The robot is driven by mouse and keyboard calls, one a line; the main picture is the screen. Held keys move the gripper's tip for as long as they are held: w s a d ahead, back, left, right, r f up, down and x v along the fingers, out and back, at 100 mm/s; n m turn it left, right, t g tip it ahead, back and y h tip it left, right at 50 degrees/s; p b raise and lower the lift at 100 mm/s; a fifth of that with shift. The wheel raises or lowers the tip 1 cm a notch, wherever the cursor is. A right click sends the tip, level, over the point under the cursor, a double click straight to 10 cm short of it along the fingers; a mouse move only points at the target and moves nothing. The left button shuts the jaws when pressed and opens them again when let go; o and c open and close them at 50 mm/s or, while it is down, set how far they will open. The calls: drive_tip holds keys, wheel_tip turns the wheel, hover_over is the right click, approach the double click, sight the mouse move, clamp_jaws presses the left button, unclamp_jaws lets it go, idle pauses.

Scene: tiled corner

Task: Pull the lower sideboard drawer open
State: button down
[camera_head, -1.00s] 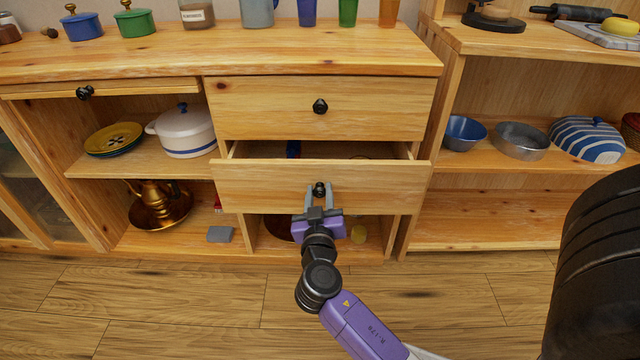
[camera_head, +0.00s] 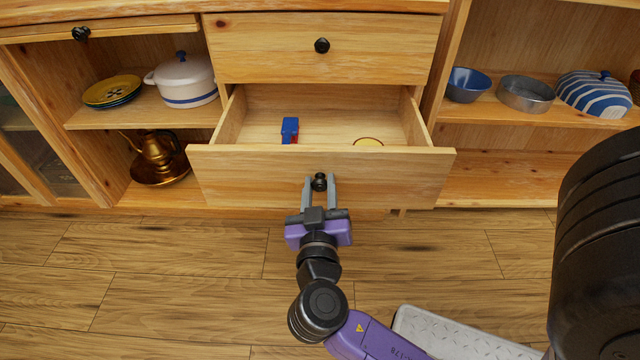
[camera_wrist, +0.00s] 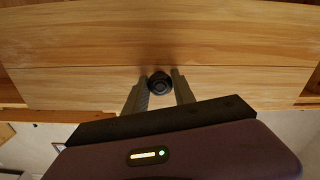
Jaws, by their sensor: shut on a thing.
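The lower sideboard drawer (camera_head: 250,177) is pulled well out, and its inside shows in the head view. A blue and red object (camera_head: 290,130) and a yellow round thing (camera_head: 368,142), partly hidden by the drawer front, lie in it. My gripper (camera_head: 319,183) is shut on the drawer's black knob (camera_head: 319,178), with one finger on each side. In the wrist view the knob (camera_wrist: 160,83) sits between the fingertips, in front of the wooden drawer front (camera_wrist: 80,85).
The upper drawer (camera_head: 270,50) is shut. A white pot (camera_head: 187,82), plates (camera_head: 112,90) and a golden teapot (camera_head: 158,155) stand on the left shelves. Bowls (camera_head: 466,85) stand at the right. The wooden floor (camera_head: 150,270) before the sideboard is clear at the left.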

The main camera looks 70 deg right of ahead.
drive_tip(key=c, duration=1)
unclamp_jaws()
drive_tip(key=shift+c, duration=0.2)
drive_tip(key=shift+a, duration=0.1)
drive_tip(key=p+v, duration=0.1)
drive_tip(key=v, duration=0.6)
drive_tip(key=shift+s+a+p, duration=0.15)
drive_tip(key=shift+a+p, duration=0.15)
drive_tip(key=shift+p, duration=0.05)
